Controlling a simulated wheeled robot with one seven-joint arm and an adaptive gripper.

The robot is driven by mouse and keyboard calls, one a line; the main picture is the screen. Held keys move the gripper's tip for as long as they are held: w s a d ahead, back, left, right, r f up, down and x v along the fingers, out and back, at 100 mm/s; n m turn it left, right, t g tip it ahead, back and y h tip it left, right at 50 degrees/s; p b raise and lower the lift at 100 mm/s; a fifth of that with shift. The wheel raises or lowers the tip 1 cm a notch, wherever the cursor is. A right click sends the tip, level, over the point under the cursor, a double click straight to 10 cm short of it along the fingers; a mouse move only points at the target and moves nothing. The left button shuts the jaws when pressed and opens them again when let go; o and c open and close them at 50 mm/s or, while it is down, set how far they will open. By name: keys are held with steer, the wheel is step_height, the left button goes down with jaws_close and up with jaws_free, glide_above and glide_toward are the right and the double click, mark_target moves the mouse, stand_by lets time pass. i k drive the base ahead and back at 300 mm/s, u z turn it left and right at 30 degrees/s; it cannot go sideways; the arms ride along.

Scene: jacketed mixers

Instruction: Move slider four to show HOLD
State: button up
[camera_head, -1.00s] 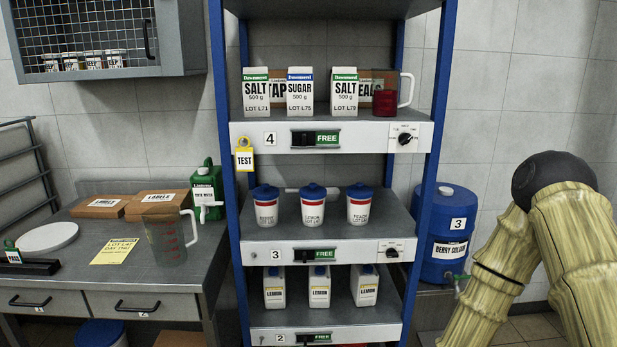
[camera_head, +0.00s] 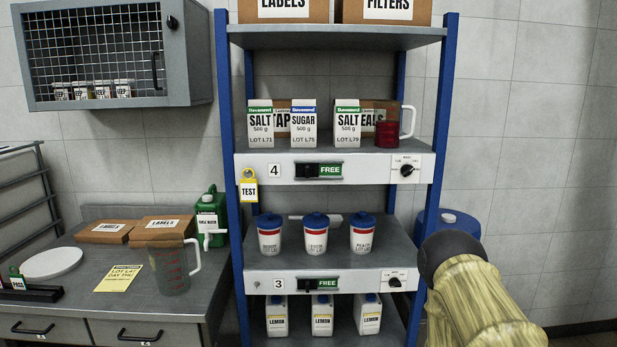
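Slider four (camera_head: 319,171) is on the front edge of the upper shelf, right of the number 4 plate (camera_head: 274,170). Its black knob sits at the left of the slot and the green window reads FREE. A yellow TEST tag (camera_head: 248,187) hangs at the left end of that shelf edge. A black rotary knob (camera_head: 407,170) is on a white plate at the right end. A yellowish, ribbed arm part with a dark joint, mine, shows at the lower right. My gripper is not in view.
Slider three (camera_head: 318,284) on the shelf below also reads FREE. Salt and sugar cartons (camera_head: 303,124) and a red-filled jug (camera_head: 387,133) stand above slider four. Lidded tubs (camera_head: 316,235) stand below it. A blue drum (camera_head: 449,221) is partly behind my arm.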

mark_target(311, 170)
steer(key=u, duration=0.3)
steer(key=k, duration=1.05)
steer(key=u, duration=1.6)
steer(key=i, duration=0.65)
steer(key=z, duration=0.5)
steer(key=i, duration=0.85)
steer(key=z, duration=0.9)
